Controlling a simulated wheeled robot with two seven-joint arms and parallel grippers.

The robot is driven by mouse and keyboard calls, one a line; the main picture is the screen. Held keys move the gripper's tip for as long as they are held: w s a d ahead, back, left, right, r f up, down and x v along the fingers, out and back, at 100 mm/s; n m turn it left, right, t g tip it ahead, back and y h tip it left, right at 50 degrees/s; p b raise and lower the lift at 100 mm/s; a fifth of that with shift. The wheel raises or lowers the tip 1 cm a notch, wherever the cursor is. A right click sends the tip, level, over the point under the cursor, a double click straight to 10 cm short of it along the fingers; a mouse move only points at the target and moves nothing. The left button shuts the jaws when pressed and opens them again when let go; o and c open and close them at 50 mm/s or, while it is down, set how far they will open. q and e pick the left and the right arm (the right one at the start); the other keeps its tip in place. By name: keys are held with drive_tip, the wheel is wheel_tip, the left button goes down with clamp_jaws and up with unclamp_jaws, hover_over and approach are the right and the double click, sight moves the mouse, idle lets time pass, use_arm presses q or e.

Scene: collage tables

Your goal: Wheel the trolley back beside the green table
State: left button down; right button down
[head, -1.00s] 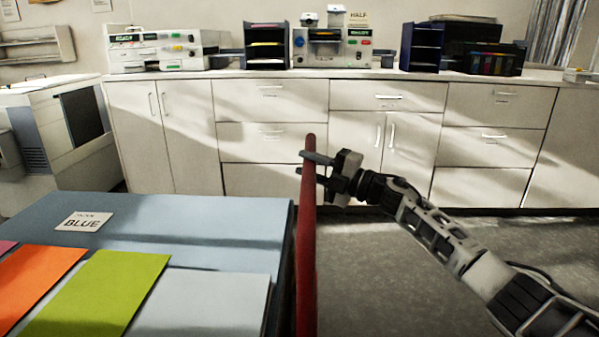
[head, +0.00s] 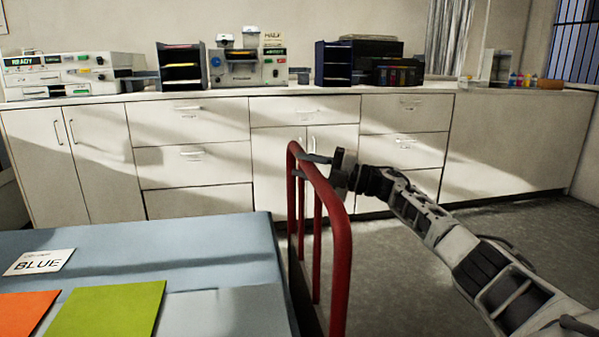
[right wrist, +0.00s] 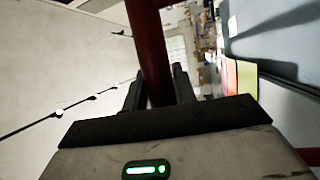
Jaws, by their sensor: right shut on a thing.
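The trolley shows as its red tubular handle frame (head: 341,265), upright just right of a table with a blue top. Its lower part and deck are out of the head view. In the right wrist view, the red bar (right wrist: 155,75) stands between the two fingers (right wrist: 158,92). My left gripper is not in view. I see no table marked green.
A long white cabinet (head: 195,165) with machines on top runs along the back wall. Grey floor (head: 480,235) is free right of the handle.

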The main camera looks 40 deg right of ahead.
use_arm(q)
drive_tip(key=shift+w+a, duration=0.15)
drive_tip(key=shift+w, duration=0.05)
use_arm(e)
drive_tip(key=shift+w+a+r, duration=0.15)
drive_tip(key=shift+a+r, duration=0.15)
drive_tip(key=shift+r, duration=0.1)
drive_tip(key=c, duration=1.2)
unclamp_jaws()
drive_tip(key=shift+d, duration=0.1)
drive_tip(key=shift+c, duration=0.2)
drive_tip(key=shift+o, duration=0.6)
drive_tip(key=shift+s+d, duration=0.1)
drive_tip(key=shift+s, duration=0.1)
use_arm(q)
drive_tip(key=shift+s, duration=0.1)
use_arm(e)
drive_tip(key=shift+f, duration=0.15)
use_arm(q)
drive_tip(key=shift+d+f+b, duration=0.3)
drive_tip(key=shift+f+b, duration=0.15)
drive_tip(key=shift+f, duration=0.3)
use_arm(e)
drive_tip(key=v, duration=1.5)
drive_tip(key=shift+s+d+f, duration=0.15)
drive_tip(key=shift+s+d, duration=0.1)
drive_tip(key=shift+d, duration=0.05)
